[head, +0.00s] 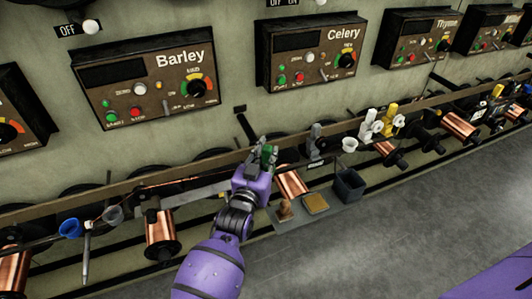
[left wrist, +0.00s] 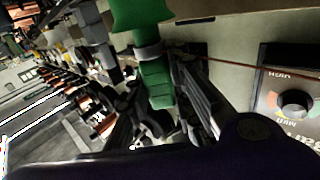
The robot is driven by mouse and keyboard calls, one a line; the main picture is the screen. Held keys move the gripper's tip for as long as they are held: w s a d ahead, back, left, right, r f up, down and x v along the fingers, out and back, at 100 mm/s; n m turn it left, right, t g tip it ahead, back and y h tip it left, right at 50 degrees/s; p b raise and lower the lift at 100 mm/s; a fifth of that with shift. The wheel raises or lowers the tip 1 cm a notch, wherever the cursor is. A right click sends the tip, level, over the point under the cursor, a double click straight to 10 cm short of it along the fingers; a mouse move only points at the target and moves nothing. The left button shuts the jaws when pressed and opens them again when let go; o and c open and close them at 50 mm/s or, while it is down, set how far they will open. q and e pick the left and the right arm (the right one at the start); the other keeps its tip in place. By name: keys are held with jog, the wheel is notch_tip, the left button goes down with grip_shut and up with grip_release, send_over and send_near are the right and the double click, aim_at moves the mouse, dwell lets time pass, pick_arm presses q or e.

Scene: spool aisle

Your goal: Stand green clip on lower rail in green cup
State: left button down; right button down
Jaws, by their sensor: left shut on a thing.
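My left gripper (head: 263,158) is shut on the green clip (head: 267,154), in front of the rail (head: 207,165) below the Barley and Celery boxes. In the left wrist view the green clip (left wrist: 155,82) sits between the two dark fingers of the left gripper (left wrist: 168,98). Its wider green head sticks out past a grey band toward the top edge. I cannot make out a green cup in either view. A blue cup (head: 70,228), a grey cup (head: 113,215) and a whitish cup (head: 349,144) are on the rail. My right gripper is not in view.
Copper spools (head: 161,236) hang along the rail. A small shelf (head: 290,229) below my left gripper carries a brown wooden piece (head: 285,209), a tan pad (head: 315,203) and a dark open bin (head: 349,186). White clips (head: 369,124) and yellow clips (head: 391,112) stand farther right.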

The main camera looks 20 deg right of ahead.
pick_arm(q)
jog(key=shift+f, duration=0.45)
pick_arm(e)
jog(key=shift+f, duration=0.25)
pick_arm(q)
jog(key=c, duration=1.5)
grip_release()
jog(key=v, duration=1.2)
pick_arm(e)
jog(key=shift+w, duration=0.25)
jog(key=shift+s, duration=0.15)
